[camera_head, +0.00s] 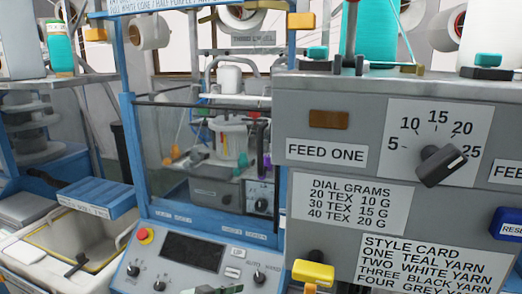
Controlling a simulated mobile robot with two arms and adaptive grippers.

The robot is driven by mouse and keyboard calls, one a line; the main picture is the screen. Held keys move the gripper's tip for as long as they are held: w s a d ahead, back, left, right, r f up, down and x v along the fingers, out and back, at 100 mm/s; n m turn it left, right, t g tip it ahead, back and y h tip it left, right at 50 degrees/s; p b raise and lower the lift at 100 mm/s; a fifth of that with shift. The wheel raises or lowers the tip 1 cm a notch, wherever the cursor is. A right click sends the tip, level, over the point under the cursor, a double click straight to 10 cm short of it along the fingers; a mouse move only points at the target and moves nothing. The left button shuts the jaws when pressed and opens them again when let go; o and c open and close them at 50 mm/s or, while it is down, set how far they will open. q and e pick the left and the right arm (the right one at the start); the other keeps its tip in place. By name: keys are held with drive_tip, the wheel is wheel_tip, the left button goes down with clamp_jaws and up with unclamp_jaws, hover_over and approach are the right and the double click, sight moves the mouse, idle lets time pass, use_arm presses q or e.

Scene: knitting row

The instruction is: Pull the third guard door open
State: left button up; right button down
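A knitting machine with a blue frame (131,150) stands left of centre. A clear guard door (165,135) with a dark top edge covers its front, and its right part is hidden behind a grey panel. The door looks shut. Through it I see a white cylinder, coloured parts and a small grey box with a dial. No number on the door is readable, so I cannot tell whether it is the third. Neither of my grippers is in view.
A large grey panel (375,100) with labels, a dial (441,166) and a yellow knob (314,273) fills the near right. A control panel (195,258) with a red button (144,236) sits below the door. An open white bin (35,277) stands at left.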

use_arm(q)
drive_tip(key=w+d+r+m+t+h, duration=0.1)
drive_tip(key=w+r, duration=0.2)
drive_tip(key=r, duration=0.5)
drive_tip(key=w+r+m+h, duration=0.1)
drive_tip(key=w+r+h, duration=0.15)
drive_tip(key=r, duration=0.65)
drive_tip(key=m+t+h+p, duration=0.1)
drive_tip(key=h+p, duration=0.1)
approach(258, 152)
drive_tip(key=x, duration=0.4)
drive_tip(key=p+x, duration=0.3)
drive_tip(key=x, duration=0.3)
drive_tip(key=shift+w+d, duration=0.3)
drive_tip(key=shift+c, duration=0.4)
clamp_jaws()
